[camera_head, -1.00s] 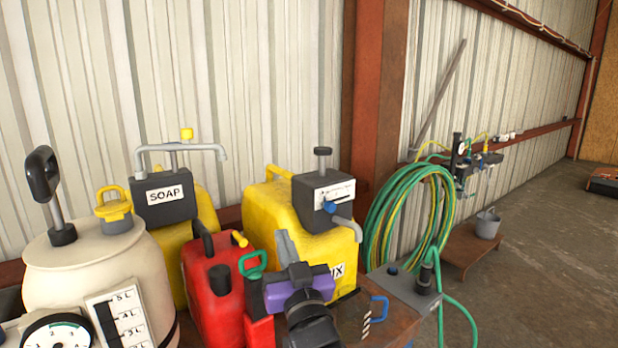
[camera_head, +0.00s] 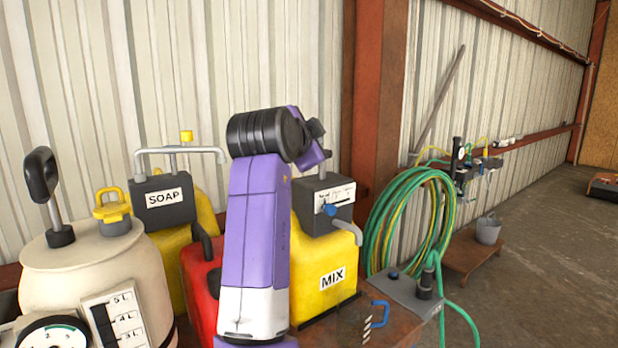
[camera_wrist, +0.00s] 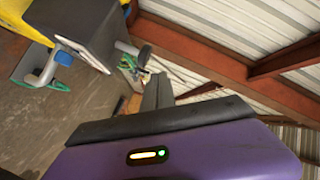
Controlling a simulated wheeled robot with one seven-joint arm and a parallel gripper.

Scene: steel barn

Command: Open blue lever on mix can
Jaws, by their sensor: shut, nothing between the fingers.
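The yellow mix can (camera_head: 331,262) stands against the wall in the head view, its MIX label facing me. A dark grey block with a white scale plate sits on top. The blue lever (camera_head: 330,209) is on the block's front, by the grey spout. In the wrist view the blue lever (camera_wrist: 64,58) is at the upper left, beside the grey pipe under the dark block (camera_wrist: 75,28). My gripper (camera_wrist: 158,92) is shut and empty, apart from the lever and to its right in that view. In the head view my raised purple arm covers the can's left part.
The soap can (camera_head: 170,235), a red can (camera_head: 200,280) and a cream tank (camera_head: 95,262) with a gauge crowd the left. A green hose coil (camera_head: 410,215) hangs on the right, with a grey box (camera_head: 405,290) below. Open floor lies farther right.

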